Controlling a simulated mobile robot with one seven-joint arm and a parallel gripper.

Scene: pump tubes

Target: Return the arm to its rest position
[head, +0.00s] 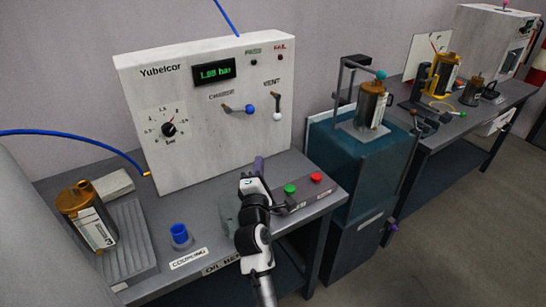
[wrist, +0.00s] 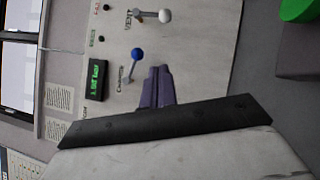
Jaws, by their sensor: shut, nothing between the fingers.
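My gripper (head: 259,166) is in front of the white Yubelcor panel (head: 215,150), above the bench, near the green and red buttons. In the wrist view, its purple fingers (wrist: 157,88) are together with nothing between them. The blue-knobbed charge lever (head: 238,109) is on the panel beyond the fingers, and it also shows in the wrist view (wrist: 136,55). The white-knobbed vent lever (head: 277,105) is to its right. The panel display reads about 1.90 bar. My arm reaches up from the bottom of the head view.
A blue cup-like coupling (head: 180,235) is on the bench. Green (head: 290,189) and red (head: 316,178) buttons are right of my gripper. A teal cabinet (head: 360,165) with another copper pump stands further right.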

